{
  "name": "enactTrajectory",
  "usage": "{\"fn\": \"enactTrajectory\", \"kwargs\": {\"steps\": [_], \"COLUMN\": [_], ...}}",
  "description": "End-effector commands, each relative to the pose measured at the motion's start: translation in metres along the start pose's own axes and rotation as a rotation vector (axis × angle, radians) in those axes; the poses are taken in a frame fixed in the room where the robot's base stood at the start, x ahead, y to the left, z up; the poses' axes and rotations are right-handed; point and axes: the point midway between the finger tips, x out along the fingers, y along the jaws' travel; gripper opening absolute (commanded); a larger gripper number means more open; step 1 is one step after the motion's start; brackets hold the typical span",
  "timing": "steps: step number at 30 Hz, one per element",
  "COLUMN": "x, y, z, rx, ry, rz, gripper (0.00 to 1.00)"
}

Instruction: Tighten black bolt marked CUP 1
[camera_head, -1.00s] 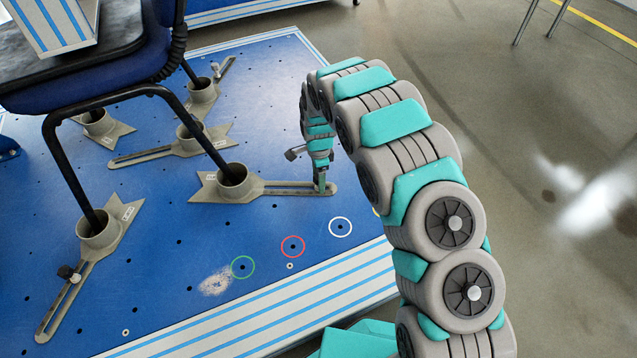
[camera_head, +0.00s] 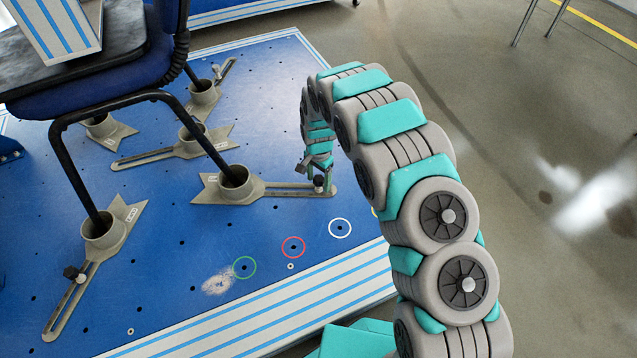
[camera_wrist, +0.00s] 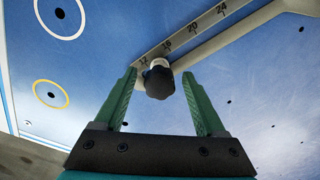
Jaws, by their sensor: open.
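A black bolt (camera_head: 319,182) stands in the slotted arm of the front right grey cup (camera_head: 234,184), near the slot's outer end. In the wrist view the bolt's black head (camera_wrist: 159,83) lies between my fingers, near their tips, with visible gaps on both sides. My gripper (camera_wrist: 164,84) is open around it and holds nothing. In the head view my gripper (camera_head: 318,175) is at the slot's outer end and partly hides it. The labels on the cups are too small to read, so I cannot tell which is CUP 1.
The front left cup (camera_head: 100,230) has its own black bolt (camera_head: 72,273) in its slotted arm. A chair leg (camera_head: 77,170) stands in it. Green (camera_head: 244,267), red (camera_head: 293,247) and white circles (camera_head: 340,228) mark the blue plate (camera_head: 165,285) in front. The plate around the slot is clear.

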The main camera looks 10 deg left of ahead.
Motion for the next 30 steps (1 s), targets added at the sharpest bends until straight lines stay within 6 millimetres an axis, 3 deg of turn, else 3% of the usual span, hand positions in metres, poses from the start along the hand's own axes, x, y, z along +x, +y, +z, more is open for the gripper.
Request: {"fn": "enactTrajectory", "kwargs": {"steps": [4,14,22,30], "x": [-0.0006,-0.0006,-0.0012,0.0005], "y": [0.0001,0.0003,0.0008,0.0005], "z": [0.0002,0.0002,0.0003,0.0000], "rx": [-0.098,-0.133,-0.404,-0.458], "ry": [-0.001,-0.001,-0.003,-0.002], "rz": [0.000,0.000,0.001,0.000], "gripper": [0.72,0.72,0.72,0.72]}}
